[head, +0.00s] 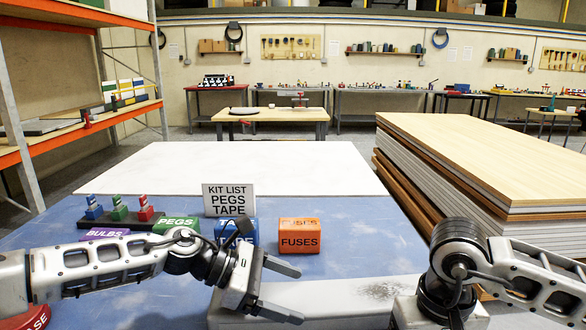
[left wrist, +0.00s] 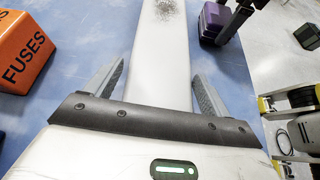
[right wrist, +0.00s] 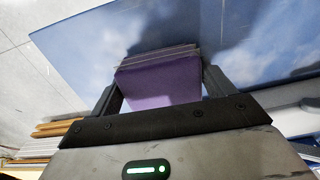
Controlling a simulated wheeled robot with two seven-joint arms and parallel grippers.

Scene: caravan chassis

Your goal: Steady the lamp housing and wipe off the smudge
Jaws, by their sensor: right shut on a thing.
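The lamp housing (head: 330,301) is a long white bar lying on the blue worktop. A dark speckled smudge (head: 381,290) marks its top; it also shows in the left wrist view (left wrist: 166,8). My left gripper (head: 286,290) is open at the housing's left end. In the left wrist view its fingers stand either side of the white bar (left wrist: 163,70), with gaps showing. My right gripper (right wrist: 162,82) is shut on a purple pad (right wrist: 158,86), which is beside the housing and apart from the smudge in the left wrist view (left wrist: 214,22). In the head view my right arm hides it.
An orange FUSES box (head: 299,237), a blue TAPE box (head: 240,236) and a green PEGS box (head: 176,225) stand behind the housing. A KIT LIST sign (head: 229,199) reads PEGS, TAPE. Stacked boards (head: 490,160) rise at the right. Blue worktop between the FUSES box and the boards is clear.

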